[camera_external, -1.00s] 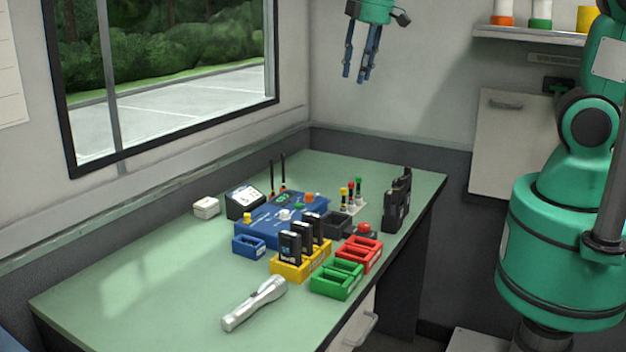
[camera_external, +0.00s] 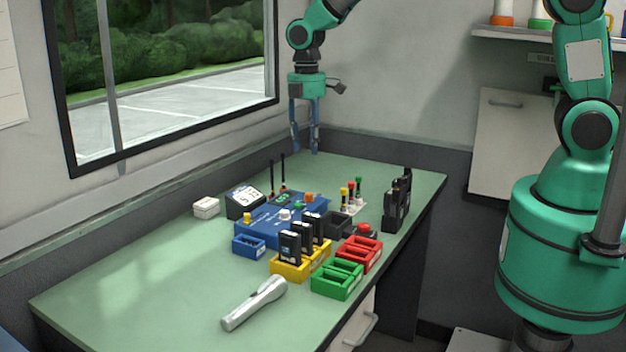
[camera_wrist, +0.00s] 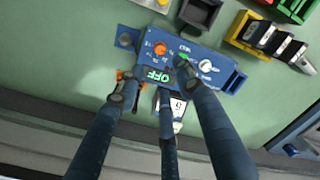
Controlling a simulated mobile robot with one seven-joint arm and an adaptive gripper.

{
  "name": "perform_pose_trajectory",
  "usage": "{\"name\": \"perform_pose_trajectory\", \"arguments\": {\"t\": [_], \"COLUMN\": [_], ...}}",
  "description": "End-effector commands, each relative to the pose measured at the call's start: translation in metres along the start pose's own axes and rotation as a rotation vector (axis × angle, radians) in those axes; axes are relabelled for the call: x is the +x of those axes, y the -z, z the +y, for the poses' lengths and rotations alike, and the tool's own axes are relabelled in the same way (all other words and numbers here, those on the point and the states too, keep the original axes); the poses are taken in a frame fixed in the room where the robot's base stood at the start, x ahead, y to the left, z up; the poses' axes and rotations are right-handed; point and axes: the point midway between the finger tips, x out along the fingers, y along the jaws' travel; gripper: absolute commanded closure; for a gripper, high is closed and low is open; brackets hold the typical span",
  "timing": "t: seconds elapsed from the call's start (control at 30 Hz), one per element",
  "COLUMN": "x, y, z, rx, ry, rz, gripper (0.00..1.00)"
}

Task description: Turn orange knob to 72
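The orange knob (camera_external: 309,197) sits at the far right corner of the blue control panel (camera_external: 262,229). In the wrist view the orange knob (camera_wrist: 160,48) is near the top edge of the panel, with small dial markings beside it that are too small to read. A green knob (camera_wrist: 183,60) and a white knob (camera_wrist: 206,66) are beside it, and a green display (camera_wrist: 157,75) reads OFF. My gripper (camera_external: 305,150) points down, high above the panel's far side. Its fingers (camera_wrist: 158,88) are spread, with nothing between them, apart from the knob.
A tablet-like screen (camera_external: 245,201) and two upright antennas (camera_external: 276,176) stand by the panel. Yellow (camera_external: 288,271), green (camera_external: 337,279) and red (camera_external: 359,253) bins, black radios (camera_external: 397,202) and a flashlight (camera_external: 254,304) occupy the table. The near left tabletop is clear.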

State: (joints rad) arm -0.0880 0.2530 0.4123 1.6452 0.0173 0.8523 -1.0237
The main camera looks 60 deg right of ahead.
Motion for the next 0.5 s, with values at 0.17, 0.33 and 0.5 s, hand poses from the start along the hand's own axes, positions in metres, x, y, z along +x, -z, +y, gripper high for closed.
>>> {"name": "perform_pose_trajectory", "arguments": {"t": [0.17, 0.33, 0.5], "x": [-0.0003, 0.0003, 0.0065], "y": [0.0001, 0.0, -0.0001], "z": [0.0, -0.0002, -0.0003], "rx": [0.0, 0.0, 0.0], "ry": [0.0, 0.0, 0.0], "rz": [0.0, 0.0, 0.0], "gripper": [0.64, 0.64, 0.64]}}
